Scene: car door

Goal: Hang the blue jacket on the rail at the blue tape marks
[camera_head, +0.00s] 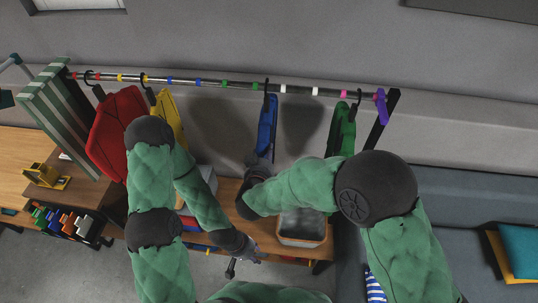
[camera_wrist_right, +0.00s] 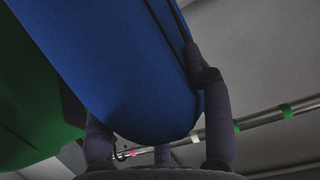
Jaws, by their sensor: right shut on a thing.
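The blue jacket (camera_head: 266,127) is upright at the rail (camera_head: 210,83), its dark hook level with the rail between the green and white tape marks. I cannot tell whether the hook bears on the rail. The blue tape marks (camera_head: 184,81) are farther left, between the yellow and green marks. My right gripper (camera_head: 260,168) is shut on the jacket's lower end; the right wrist view shows its fingers around the blue jacket (camera_wrist_right: 120,65). My left gripper (camera_head: 254,254) is low, in front of the bench, away from the jacket; its fingers are too small to judge.
A red jacket (camera_head: 116,118) and a yellow jacket (camera_head: 171,117) hang left; a green jacket (camera_head: 343,127) hangs right. The rail between yellow and blue jackets is clear. A grey bin (camera_head: 302,239) stands on the bench. A striped board (camera_head: 58,105) is far left.

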